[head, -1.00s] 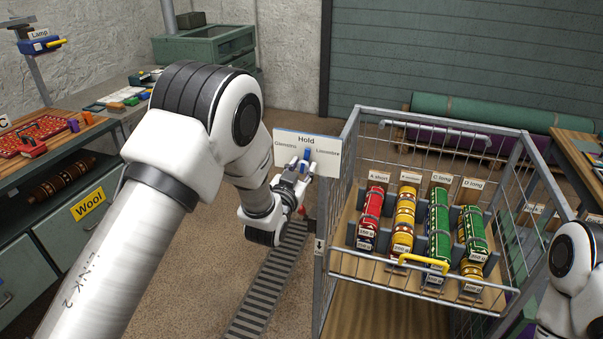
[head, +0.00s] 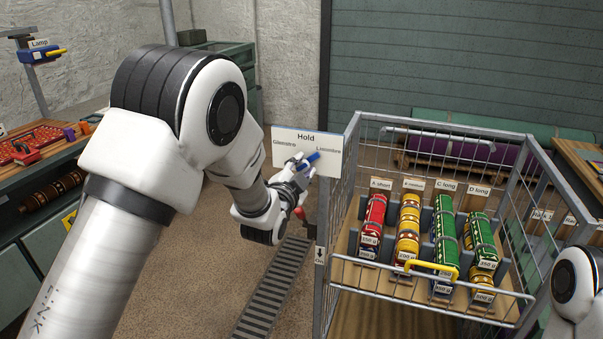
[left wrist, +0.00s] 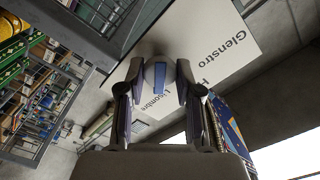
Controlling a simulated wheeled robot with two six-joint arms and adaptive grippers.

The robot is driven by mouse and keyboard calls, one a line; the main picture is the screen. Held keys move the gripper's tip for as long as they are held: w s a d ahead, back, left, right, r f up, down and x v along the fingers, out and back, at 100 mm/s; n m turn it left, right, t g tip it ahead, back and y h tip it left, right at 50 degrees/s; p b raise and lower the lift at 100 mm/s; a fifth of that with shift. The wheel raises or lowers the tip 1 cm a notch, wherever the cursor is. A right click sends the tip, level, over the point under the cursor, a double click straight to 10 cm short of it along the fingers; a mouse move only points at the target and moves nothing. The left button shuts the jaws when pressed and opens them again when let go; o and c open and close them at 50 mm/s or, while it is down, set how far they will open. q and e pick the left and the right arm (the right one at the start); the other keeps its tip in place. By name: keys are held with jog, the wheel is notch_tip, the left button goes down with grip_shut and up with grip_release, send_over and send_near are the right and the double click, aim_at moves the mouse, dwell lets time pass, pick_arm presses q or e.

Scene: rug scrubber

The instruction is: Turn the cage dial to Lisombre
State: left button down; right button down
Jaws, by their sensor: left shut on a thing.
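The cage dial has a blue pointer (head: 312,158) in front of a white sign (head: 290,137) at the cage's left front post. The pointer slants up and right, toward the Lisombre word. My left gripper (head: 302,165) is shut on the dial. In the left wrist view, the fingers of my left gripper (left wrist: 159,75) stand on both sides of the blue pointer (left wrist: 160,76), which points toward Lisombre on the sign (left wrist: 215,42). My right gripper is out of view.
The wire cage (head: 345,255) stands right of the dial and holds several labelled rolls in red, yellow and green. A yellow handle (head: 432,268) is on its front. A floor grate (head: 272,290) lies left of the cage. A bench with a red tray (head: 30,143) is at far left.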

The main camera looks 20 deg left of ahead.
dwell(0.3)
pick_arm(q)
jog(key=c, duration=0.8)
grip_release()
jog(key=shift+s, duration=0.1)
jog(key=s, duration=1.2)
jog(key=shift+a, duration=0.15)
